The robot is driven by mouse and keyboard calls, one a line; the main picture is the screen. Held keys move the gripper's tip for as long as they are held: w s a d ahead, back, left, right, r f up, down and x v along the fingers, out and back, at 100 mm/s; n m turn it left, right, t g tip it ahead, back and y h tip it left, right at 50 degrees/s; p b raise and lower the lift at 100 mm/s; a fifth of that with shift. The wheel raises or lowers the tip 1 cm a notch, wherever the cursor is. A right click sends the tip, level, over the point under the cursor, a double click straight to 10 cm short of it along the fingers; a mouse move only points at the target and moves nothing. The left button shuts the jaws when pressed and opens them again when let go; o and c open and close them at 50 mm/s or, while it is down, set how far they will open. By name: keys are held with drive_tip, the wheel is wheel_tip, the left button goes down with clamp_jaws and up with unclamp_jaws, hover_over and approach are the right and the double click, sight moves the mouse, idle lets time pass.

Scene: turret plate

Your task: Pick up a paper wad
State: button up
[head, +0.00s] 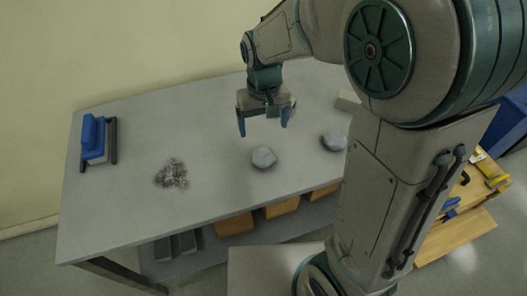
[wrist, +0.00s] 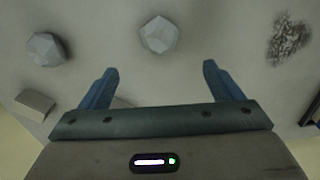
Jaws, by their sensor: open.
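One pale grey, faceted paper wad (head: 263,157) lies on the grey table near its front middle. It shows in the wrist view (wrist: 158,35) ahead of and between my fingertips, apart from them. A second similar wad (head: 333,140) lies to its right, partly behind my arm in the head view; it is at the upper left in the wrist view (wrist: 44,49). My gripper (head: 263,127) is open and empty above the table, its blue fingers spread and pointing down. In the wrist view my gripper (wrist: 160,69) has nothing between its fingers.
A dark, speckled grey pile (head: 172,173) lies left of the wads. A blue object (head: 94,138) with dark sides stands at the table's left end. A pale block (head: 348,100) lies at the right rear. The table between the pile and the nearer wad is clear.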

sight(264, 151)
wheel_tip(264, 151, down, 14)
drive_tip(key=shift+r, duration=0.15)
idle(0.5)
drive_tip(key=shift+c, duration=0.4)
drive_tip(key=c, duration=0.9)
